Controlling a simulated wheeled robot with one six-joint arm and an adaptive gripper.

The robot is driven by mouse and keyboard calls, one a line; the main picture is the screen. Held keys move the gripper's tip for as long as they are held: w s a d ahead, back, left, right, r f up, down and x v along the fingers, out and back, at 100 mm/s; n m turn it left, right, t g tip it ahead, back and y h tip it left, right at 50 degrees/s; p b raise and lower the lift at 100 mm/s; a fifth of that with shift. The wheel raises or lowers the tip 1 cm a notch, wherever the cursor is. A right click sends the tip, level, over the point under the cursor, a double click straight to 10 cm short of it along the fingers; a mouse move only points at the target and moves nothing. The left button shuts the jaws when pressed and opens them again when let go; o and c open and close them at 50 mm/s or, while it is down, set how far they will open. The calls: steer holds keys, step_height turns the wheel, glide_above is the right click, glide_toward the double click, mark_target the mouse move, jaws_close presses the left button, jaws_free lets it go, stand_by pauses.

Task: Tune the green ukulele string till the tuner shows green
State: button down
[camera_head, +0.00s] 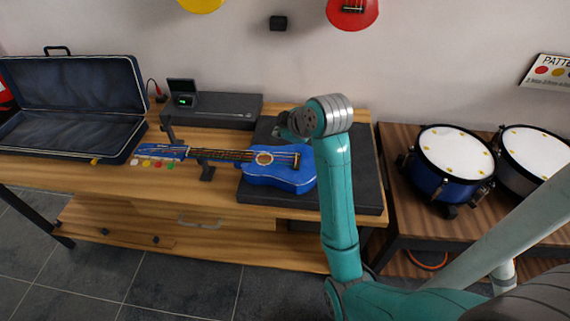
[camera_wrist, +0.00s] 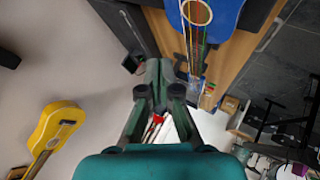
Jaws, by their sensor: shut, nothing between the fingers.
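The blue ukulele (camera_head: 278,178) lies on the bench, its body on a dark mat and its neck over a small black support, headstock to the left. White, yellow, red and green pegs line the headstock's front edge; the green peg (camera_head: 171,166) is nearest the body. A small dark device with a screen (camera_head: 182,86), apparently the tuner, stands behind the headstock, with a small green mark low on its front. My gripper (camera_head: 288,126) is above the mat, behind the ukulele body and apart from the pegs. In the wrist view my gripper (camera_wrist: 159,92) is shut and empty; the ukulele (camera_wrist: 212,14) is beyond it.
An open blue-lined case (camera_head: 75,100) sits left of the ukulele. A low dark box (camera_head: 225,110) lies along the wall. Drums (camera_head: 455,165) stand on a right-hand table. The bench front (camera_head: 130,190) is clear. Yellow (camera_wrist: 57,130) and red (camera_head: 350,10) instruments hang on the wall.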

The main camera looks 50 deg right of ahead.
steer(key=shift+f, duration=0.1)
glide_toward(276, 159)
steer(key=shift+w+r+x, duration=0.1)
steer(key=shift+x, duration=0.8)
steer(key=shift+w+r+x, duration=0.15)
steer(key=shift+x, duration=0.7)
steer(key=shift+w+r+x, duration=0.1)
steer(key=shift+x, duration=0.8)
steer(key=shift+d+f, duration=0.1)
steer(key=shift+f, duration=0.05)
steer(key=shift+f, duration=0.25)
steer(key=shift+f, duration=0.3)
stand_by(0.4)
steer(key=shift+r, duration=0.75)
steer(key=shift+r, duration=2.5)
